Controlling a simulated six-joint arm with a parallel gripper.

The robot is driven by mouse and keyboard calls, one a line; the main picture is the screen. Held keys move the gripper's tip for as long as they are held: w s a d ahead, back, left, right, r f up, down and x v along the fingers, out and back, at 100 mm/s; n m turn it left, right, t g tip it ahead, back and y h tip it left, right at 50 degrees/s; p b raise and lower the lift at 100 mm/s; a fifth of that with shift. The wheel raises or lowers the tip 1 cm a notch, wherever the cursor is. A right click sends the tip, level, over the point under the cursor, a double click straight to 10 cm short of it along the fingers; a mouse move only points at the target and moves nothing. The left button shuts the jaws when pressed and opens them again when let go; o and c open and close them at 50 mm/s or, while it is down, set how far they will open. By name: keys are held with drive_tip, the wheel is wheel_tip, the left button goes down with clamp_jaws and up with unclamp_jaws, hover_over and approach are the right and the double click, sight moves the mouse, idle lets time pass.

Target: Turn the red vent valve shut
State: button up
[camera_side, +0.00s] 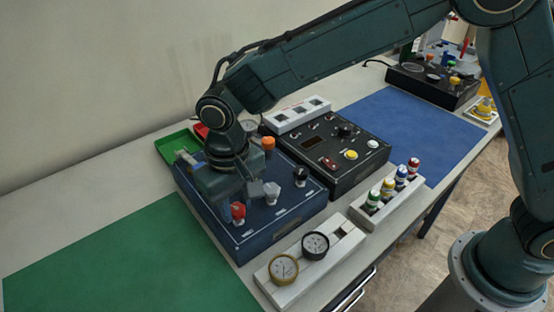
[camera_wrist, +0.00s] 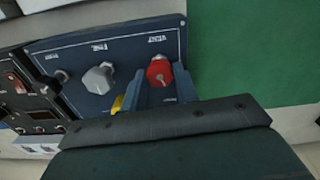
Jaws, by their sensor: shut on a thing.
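The red vent valve (camera_side: 238,211) is a red knob at the near left corner of the dark blue panel (camera_side: 284,217). In the wrist view the red vent valve (camera_wrist: 159,72) sits beside the VENT label. My gripper (camera_side: 232,200) is low over that corner of the panel. In the wrist view the fingers of my gripper (camera_wrist: 161,80) stand on either side of the red knob, shut on it. The lower part of the knob and its exact turn angle are hard to tell.
A grey knob (camera_side: 271,190) and a black knob (camera_side: 300,174) stand close by on the panel, with an orange knob (camera_side: 268,143) behind. Gauges in a white holder (camera_side: 345,243) lie in front. The green mat (camera_side: 130,260) at left is clear.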

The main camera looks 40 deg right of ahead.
sight(237, 207)
drive_tip(key=m, duration=0.4)
idle(0.4)
drive_tip(key=o, duration=1)
drive_tip(key=shift+r, duration=0.15)
wheel_tip(237, 207, up, 14)
drive_tip(key=shift+f, duration=0.2)
drive_tip(key=shift+d, duration=0.1)
idle(0.3)
